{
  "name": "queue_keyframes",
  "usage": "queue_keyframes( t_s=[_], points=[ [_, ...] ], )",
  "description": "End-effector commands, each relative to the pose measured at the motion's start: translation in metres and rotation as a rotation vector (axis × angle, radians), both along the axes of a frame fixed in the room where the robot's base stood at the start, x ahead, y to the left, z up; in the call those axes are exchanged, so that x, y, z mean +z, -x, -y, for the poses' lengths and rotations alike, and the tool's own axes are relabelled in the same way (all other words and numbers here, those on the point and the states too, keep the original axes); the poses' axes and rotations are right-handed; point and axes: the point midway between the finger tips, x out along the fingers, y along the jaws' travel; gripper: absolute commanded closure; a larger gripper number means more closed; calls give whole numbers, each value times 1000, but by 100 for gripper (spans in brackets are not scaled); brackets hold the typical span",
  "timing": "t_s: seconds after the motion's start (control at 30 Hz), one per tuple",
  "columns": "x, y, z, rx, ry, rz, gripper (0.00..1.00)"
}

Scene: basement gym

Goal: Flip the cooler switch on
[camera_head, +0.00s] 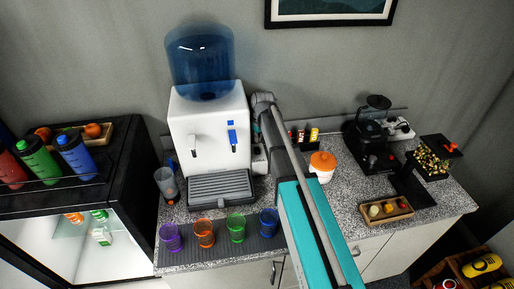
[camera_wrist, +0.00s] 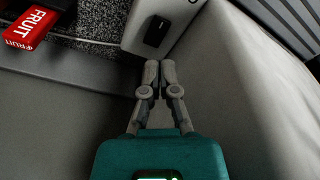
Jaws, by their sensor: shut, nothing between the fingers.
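The white water cooler (camera_head: 208,130) with a blue bottle (camera_head: 201,62) stands on the speckled counter. In the wrist view a dark rocker switch (camera_wrist: 157,31) sits on a white panel (camera_wrist: 183,14), apparently part of the cooler. Its on or off position cannot be told. My gripper (camera_wrist: 159,66) is shut and empty. Its tips appear just below the switch in the picture, near the panel's lower edge; whether they touch is unclear. In the head view the arm reaches to the cooler's right side, and the fingertips and switch are hidden there.
A red FRUIT box (camera_wrist: 25,28) lies near the gripper in the wrist view. Several coloured cups (camera_head: 237,227) stand in front of the cooler. An orange-lidded jar (camera_head: 322,165) and a black coffee machine (camera_head: 371,137) stand to the right. The wall is close behind.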

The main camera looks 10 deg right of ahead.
Motion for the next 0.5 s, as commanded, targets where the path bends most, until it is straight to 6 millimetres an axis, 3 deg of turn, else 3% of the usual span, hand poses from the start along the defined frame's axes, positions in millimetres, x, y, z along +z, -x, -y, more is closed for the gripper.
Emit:
queue_keyframes(
  t_s=[0.2, 0.5],
  points=[
    [12, 0, 0, 0, 0, 0, 100],
    [12, 0, 0, 0, 0, 0, 100]
  ],
)
